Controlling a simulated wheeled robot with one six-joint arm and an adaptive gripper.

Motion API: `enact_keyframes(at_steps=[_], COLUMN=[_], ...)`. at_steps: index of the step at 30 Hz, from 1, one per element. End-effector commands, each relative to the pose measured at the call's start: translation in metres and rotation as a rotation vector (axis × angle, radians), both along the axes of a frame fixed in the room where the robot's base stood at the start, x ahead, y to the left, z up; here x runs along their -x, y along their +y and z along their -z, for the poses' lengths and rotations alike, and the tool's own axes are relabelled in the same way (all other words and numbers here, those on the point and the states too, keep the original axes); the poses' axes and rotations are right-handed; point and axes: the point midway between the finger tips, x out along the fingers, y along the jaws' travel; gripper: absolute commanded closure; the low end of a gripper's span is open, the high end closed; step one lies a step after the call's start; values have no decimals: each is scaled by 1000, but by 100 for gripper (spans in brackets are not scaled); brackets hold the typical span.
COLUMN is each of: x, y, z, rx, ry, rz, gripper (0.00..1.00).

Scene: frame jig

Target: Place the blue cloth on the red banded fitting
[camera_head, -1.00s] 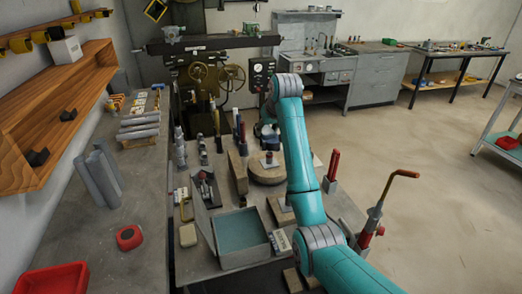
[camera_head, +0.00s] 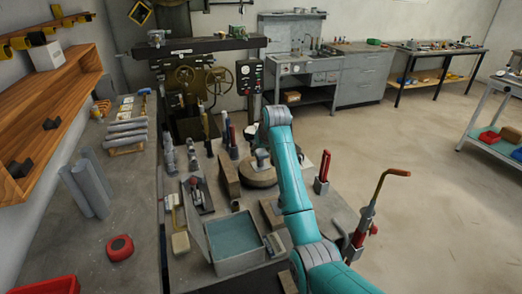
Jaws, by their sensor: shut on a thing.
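My gripper (camera_head: 255,134) is small and partly hidden behind the wrist of my arm, above the far side of the round wooden block. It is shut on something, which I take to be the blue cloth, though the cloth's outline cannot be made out. A small grey upright fitting (camera_head: 262,157) stands on the round wooden block (camera_head: 258,178), just below and nearer than my gripper. Any red band on it is too small to tell. I cannot tell whether the held thing touches the fitting.
An open grey box (camera_head: 234,264) with a blue-green inside stands at the front of the bench. Upright tools (camera_head: 226,132), a red-handled tool (camera_head: 324,165) and a tall orange-handled tool (camera_head: 372,215) stand around my arm. A side bench (camera_head: 120,205) runs along the left.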

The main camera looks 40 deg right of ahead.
Motion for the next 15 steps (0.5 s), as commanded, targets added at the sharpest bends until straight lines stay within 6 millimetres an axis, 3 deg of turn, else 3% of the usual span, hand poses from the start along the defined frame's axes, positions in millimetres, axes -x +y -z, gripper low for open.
enact_keyframes(at_steps=[11,12,14,15], x=[0,0,0,0], y=[0,0,0,0], z=[4,3,3,3], rx=[0,0,0,0], ry=[-1,-1,-1,-1], rz=[0,0,0,0], gripper=[73,39,24,24])
